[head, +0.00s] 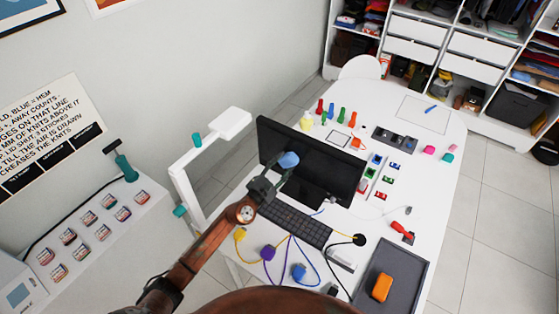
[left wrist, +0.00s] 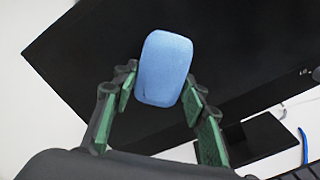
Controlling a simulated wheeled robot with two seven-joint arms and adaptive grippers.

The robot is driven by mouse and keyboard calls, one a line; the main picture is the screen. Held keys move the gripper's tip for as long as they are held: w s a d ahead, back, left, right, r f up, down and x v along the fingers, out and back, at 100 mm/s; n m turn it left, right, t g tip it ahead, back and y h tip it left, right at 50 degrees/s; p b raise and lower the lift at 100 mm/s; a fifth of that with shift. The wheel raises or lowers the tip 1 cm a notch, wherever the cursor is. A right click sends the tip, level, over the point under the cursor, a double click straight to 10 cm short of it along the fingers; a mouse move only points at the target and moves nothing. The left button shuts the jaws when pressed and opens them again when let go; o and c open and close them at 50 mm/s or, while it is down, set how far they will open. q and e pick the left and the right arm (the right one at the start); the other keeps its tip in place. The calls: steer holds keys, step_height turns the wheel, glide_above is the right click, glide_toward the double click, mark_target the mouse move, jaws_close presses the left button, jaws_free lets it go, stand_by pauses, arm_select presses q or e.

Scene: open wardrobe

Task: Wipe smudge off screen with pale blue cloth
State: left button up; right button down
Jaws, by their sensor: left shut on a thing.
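The black monitor screen (head: 325,160) stands upright on the white desk, and its dark face also fills much of the left wrist view (left wrist: 245,55). My left gripper (head: 275,176) is in front of the screen's left half. It is shut on the pale blue cloth (head: 289,159), a rounded pad held between the green-lined fingers in the left wrist view (left wrist: 165,65). The cloth overlaps the screen in both views; I cannot tell whether it touches. I cannot make out a smudge on the screen. My right gripper is not in view.
A black keyboard (head: 296,222) lies before the monitor, with coloured cables (head: 268,253) in front. A grey tray (head: 408,265) holding an orange block (head: 382,288) is at the desk's near right. A white stand (head: 180,185) rises left of the monitor. Small coloured items lie behind it.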

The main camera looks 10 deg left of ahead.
mark_target(325, 175)
arm_select(q)
steer(key=shift+s+d+r+p, duration=0.1)
steer(key=shift+s+d+p, duration=0.15)
steer(key=shift+d, duration=0.25)
steer(key=shift+s+d+p, duration=0.1)
steer(key=shift+d+p, duration=0.15)
steer(key=shift+d, duration=0.25)
steer(key=shift+s+d+p, duration=0.3)
steer(key=shift+d+p, duration=0.3)
steer(key=shift+d, duration=0.1)
steer(key=shift+s+d+p, duration=0.4)
steer(key=shift+d+p, duration=0.05)
steer(key=shift+d, duration=0.35)
steer(key=shift+s+d+p, duration=0.15)
steer(key=shift+d+p, duration=0.25)
steer(key=shift+d, duration=0.35)
steer(key=shift+s+d+p, duration=0.3)
steer(key=shift+d+p, duration=0.1)
steer(key=shift+d, duration=0.45)
steer(key=shift+s+d+p, duration=0.25)
steer(key=shift+d+p, duration=0.15)
steer(key=shift+d, duration=0.4)
steer(key=shift+s+d+p, duration=0.3)
steer(key=shift+d, duration=0.55)
steer(key=shift+s+d+p, duration=0.25)
steer(key=shift+s+d, duration=0.05)
steer(key=shift+d, duration=0.5)
steer(key=shift+s+d+p, duration=0.3)
steer(key=shift+d, duration=0.55)
steer(key=shift+a, duration=0.15)
